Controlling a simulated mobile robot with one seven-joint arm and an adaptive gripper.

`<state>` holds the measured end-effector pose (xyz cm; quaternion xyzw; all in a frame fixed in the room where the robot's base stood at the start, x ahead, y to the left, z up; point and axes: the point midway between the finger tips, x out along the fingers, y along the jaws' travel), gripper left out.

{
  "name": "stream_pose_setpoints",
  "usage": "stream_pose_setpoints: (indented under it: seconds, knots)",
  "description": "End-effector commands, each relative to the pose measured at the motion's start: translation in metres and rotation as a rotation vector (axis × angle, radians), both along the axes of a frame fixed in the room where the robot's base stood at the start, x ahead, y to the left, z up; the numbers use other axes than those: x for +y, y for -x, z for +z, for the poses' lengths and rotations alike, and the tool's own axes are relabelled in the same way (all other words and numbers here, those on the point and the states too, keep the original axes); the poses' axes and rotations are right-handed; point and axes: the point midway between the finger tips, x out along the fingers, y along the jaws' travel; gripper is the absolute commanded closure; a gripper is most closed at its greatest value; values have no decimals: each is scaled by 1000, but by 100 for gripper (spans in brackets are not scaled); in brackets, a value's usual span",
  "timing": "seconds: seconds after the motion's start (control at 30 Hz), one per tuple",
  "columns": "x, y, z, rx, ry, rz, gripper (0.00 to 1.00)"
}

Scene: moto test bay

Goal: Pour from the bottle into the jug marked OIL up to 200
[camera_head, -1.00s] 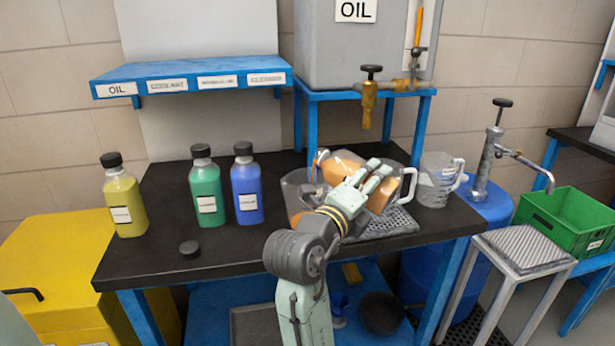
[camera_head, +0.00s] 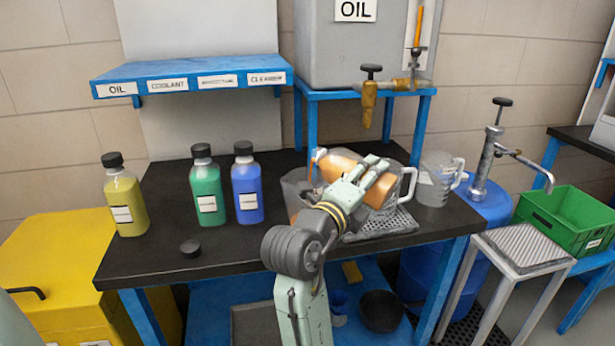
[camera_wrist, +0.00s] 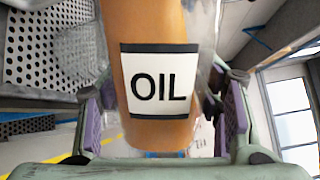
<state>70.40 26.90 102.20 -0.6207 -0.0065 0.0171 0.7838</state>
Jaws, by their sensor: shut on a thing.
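My gripper (camera_head: 365,180) is shut on an amber bottle (camera_head: 338,164) and holds it tilted, nearly lying, above the table. Its neck end points left and a little up in the head view. In the wrist view, the bottle (camera_wrist: 155,35) is between my fingers, with a white OIL label facing the camera. A clear jug (camera_head: 292,187) stands below and left of the neck end, partly hidden by my arm, with an orange tint low down. Another clear jug with a white handle (camera_head: 410,184) stands behind the gripper. I cannot read any jug marking or level.
A clear jug (camera_head: 437,180) stands at the table's right. Yellow (camera_head: 125,203), green (camera_head: 207,188) and blue (camera_head: 246,185) bottles stand at left. A black cap (camera_head: 190,248) lies in front. A brass tap (camera_head: 369,100) hangs above. A perforated grey tray (camera_head: 385,225) lies beneath the gripper.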

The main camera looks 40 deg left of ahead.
Motion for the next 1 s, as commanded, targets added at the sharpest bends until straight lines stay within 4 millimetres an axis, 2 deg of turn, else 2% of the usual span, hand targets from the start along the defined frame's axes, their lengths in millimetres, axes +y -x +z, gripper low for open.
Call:
stream_pose_setpoints:
  seconds: [1.0]
  knots:
    - [2, 0, 6, -4, 34, 1, 89]
